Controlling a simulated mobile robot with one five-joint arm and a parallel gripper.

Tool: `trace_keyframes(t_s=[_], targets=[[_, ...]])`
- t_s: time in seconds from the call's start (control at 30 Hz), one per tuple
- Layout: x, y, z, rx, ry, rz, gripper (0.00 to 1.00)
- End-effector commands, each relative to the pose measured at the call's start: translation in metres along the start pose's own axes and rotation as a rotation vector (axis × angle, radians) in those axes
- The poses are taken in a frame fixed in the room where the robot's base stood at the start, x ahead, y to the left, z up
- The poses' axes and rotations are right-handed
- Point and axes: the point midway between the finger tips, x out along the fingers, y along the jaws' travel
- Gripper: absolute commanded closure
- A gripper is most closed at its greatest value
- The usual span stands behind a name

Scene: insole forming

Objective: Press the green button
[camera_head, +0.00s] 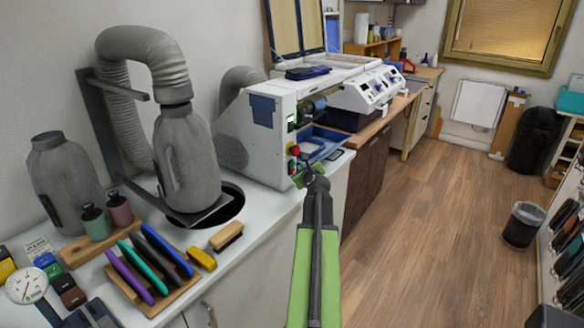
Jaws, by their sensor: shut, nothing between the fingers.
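The white machine (262,143) stands on the counter in the middle of the view. Its front end has a red knob (294,150) and, above it, a small panel with a greenish patch (291,119). Whether that patch is the green button is too small to tell. My gripper (316,182) is shut and empty, at the end of my green arm. It is in front of the machine's near end, below and to the right of the red knob. It appears apart from the panel, though the depth is hard to judge.
A blue tray (324,139) sits in the machine's opening beside my gripper. Grey bottles with a hose (186,160) and a rack of coloured insoles (172,291) stand on the white counter (250,243) to the left.

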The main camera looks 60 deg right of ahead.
Motion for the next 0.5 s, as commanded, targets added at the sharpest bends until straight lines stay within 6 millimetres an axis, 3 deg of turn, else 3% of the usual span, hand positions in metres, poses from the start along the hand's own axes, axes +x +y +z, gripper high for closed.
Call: trace_keyframes(t_s=[0.5], targets=[[0.0063,0.005,0.005,-0.001,0.0,0.0,1.0]])
